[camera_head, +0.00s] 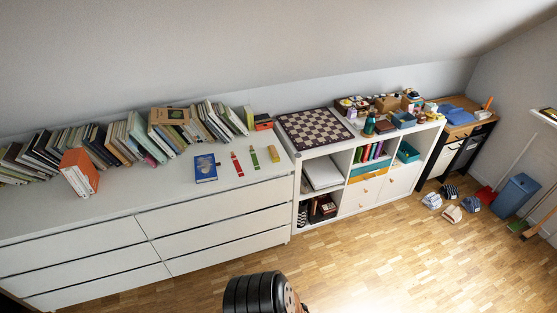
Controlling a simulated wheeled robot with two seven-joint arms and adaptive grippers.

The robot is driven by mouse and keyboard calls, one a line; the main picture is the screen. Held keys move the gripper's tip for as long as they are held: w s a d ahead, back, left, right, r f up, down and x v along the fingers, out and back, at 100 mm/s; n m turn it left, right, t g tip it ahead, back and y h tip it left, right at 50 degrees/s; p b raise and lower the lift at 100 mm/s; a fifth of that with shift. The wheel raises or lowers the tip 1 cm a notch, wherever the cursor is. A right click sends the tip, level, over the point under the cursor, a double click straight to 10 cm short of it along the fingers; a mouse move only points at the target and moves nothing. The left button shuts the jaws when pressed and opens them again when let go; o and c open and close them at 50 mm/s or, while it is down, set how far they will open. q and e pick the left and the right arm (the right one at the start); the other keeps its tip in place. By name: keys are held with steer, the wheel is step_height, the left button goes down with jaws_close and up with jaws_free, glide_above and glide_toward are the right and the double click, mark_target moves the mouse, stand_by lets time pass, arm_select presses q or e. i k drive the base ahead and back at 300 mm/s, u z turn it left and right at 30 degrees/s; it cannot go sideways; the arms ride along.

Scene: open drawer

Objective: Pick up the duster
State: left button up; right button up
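A small yellow block (273,153), possibly the duster, lies on the white dresser top (110,205) near its right end. It is too small to be sure what it is. Left of it lie a green marker-like item (254,159) and a red one (237,164), apart from each other. A blue book (205,168) lies flat further left. Neither of my grippers can be made out; a black ridged part, probably mine, shows at the bottom edge.
Leaning books (115,140) line the back of the dresser, with an orange box (79,172) at left. A chessboard (315,129) lies on the white shelf unit. A blue bin (514,195) and long-handled cleaning tools stand at right. The wooden floor (370,260) in front is clear.

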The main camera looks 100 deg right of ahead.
mark_target(274, 155)
steer(key=z, duration=2.85)
